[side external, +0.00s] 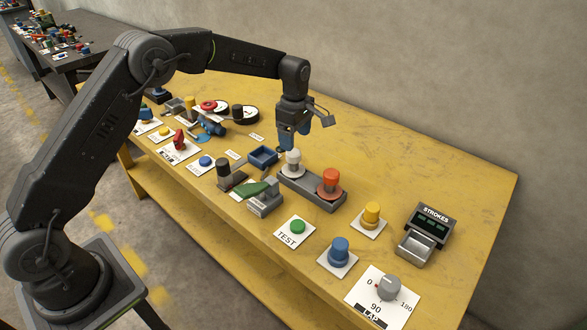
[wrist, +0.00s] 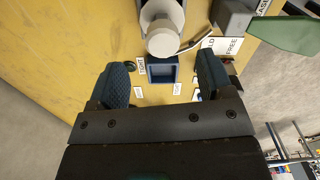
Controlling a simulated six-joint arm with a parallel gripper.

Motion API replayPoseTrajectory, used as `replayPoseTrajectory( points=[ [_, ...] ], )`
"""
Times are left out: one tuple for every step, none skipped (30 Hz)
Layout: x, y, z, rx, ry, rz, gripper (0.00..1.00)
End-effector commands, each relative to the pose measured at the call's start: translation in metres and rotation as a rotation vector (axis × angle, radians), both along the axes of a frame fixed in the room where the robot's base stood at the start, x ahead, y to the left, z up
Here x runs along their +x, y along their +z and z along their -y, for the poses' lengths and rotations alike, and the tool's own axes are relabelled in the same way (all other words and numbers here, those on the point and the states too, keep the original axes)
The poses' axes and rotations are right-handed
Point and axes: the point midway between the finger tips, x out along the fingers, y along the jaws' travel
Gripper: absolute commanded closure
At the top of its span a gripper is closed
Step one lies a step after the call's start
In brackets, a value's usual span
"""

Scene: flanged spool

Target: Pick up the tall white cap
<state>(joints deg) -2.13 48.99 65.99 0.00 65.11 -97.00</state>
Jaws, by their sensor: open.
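The tall white cap (side external: 293,157) stands upright on a pale round flange at the left end of a dark grey block (side external: 313,192). An orange-red cap (side external: 331,177) stands at the block's other end. My gripper (side external: 289,145) is open and empty, pointing down just above and slightly left of the white cap. In the wrist view, my gripper (wrist: 162,68) has its two blue-padded fingers spread wide. The white cap (wrist: 163,40) shows there beyond the fingertips, near the top edge, not between the pads. No contact with it is visible.
A blue open tray (side external: 262,157) sits left of the block. A grey box with a green lever (side external: 257,191) is in front. Green, blue and yellow buttons and a grey dial (side external: 388,288) stand to the right, near a STROKES counter (side external: 429,225). The table's back right is clear.

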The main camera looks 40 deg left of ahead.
Motion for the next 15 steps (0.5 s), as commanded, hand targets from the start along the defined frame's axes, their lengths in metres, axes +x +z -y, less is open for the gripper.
replayPoseTrajectory(
  points=[
    [0.0, -0.009, 0.0, 0.0, 0.0, -0.002, 0.26],
    [0.0, -0.014, 0.0, 0.0, -0.001, -0.002, 0.26],
    [0.0, -0.019, 0.0, 0.0, -0.001, -0.001, 0.26],
    [0.0, -0.022, 0.0, 0.0, -0.001, 0.0, 0.26],
    [0.0, -0.024, 0.0, 0.0, -0.001, 0.0, 0.26],
    [0.0, -0.026, 0.0, 0.0, -0.001, 0.0, 0.26],
    [0.0, -0.027, 0.0, 0.0, -0.001, 0.0, 0.26],
    [0.0, -0.029, 0.0, 0.0, -0.001, 0.001, 0.26],
    [-0.001, -0.031, 0.0, 0.0, -0.001, 0.0, 0.26],
    [-0.001, -0.034, -0.001, 0.0, -0.001, 0.0, 0.26],
    [-0.001, -0.037, -0.001, 0.0, -0.001, -0.001, 0.26],
    [-0.002, -0.043, -0.002, 0.0, -0.001, -0.003, 0.26],
    [-0.003, -0.048, -0.002, 0.0, -0.001, -0.003, 0.26],
    [-0.003, -0.053, -0.003, 0.0, -0.001, -0.002, 0.26],
    [-0.004, -0.059, -0.003, 0.0, -0.001, -0.002, 0.26]
  ],
)
